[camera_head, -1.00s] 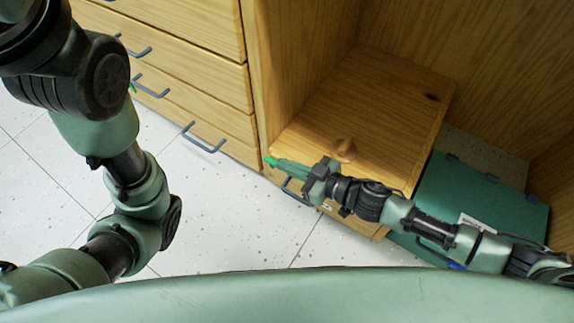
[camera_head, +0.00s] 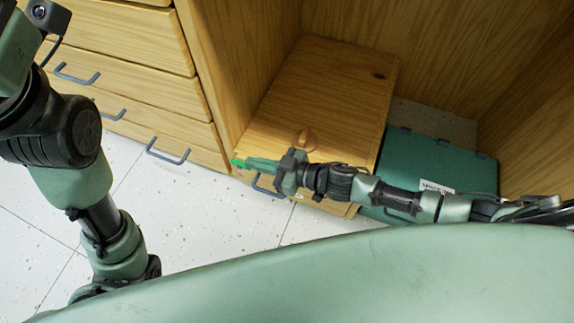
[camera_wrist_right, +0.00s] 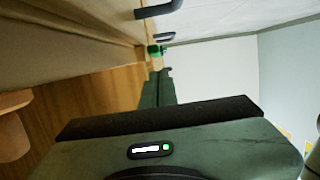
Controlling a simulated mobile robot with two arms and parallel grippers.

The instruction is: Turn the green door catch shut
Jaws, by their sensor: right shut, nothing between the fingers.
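The small bright green door catch (camera_head: 237,162) is at the front edge of the wooden cabinet, by the tips of my right gripper (camera_head: 250,163). The catch also shows in the right wrist view (camera_wrist_right: 154,51), just beyond the fingers (camera_wrist_right: 157,82). My right gripper is shut, with nothing between its fingers. It points left along the cabinet front, at or very near the catch; I cannot tell whether they touch. The fingers partly hide the catch, and its turn angle is unclear. My left arm is at the left; its gripper is out of view.
A low wooden box (camera_head: 335,75) with a round wooden knob (camera_head: 305,140) stands behind my right gripper. Drawers with grey handles (camera_head: 168,153) are on the left. A green case (camera_head: 435,165) lies on the right. The pale floor (camera_head: 215,215) in front is clear.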

